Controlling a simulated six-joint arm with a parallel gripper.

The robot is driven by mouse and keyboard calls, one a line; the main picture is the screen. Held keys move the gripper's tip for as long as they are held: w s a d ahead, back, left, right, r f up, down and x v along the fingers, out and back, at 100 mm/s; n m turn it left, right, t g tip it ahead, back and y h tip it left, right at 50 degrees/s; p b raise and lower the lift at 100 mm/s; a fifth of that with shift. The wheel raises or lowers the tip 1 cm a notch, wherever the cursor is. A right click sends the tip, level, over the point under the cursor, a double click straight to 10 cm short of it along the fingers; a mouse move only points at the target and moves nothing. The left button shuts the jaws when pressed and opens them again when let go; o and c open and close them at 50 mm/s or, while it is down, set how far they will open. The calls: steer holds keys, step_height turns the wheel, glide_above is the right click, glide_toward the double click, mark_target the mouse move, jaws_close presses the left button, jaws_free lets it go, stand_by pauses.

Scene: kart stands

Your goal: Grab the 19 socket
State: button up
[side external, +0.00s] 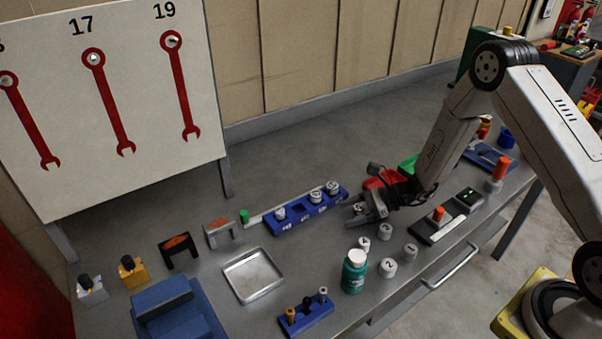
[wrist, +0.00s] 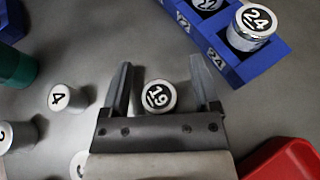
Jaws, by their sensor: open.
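The 19 socket (wrist: 159,96) is a short silver cylinder with a black top marked 19. In the wrist view it stands on the table between the two fingers of my gripper (wrist: 160,70), close to the palm. The fingers are open, with a visible gap on each side of the socket. In the side view my gripper (side external: 354,213) is low over the table, right of the blue socket rail, and the socket (side external: 360,208) shows partly between its fingers. Whether the palm touches the socket cannot be told.
The blue rail (side external: 305,213) holds several sockets, including the 24 socket (wrist: 252,27). Loose numbered sockets, such as the 4 socket (wrist: 61,97), stand near a green bottle (side external: 354,272). A red tray (wrist: 281,160) lies right of my gripper. A metal tray (side external: 253,275) stands left.

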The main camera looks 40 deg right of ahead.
steer(key=shift+c, duration=0.2)
jaws_close()
steer(key=shift+r, duration=0.2)
steer(key=shift+r, duration=0.85)
steer(key=s+r, duration=1.1)
steer(key=s, duration=0.3)
steer(key=shift+d, duration=0.35)
steer(key=shift+w, duration=0.1)
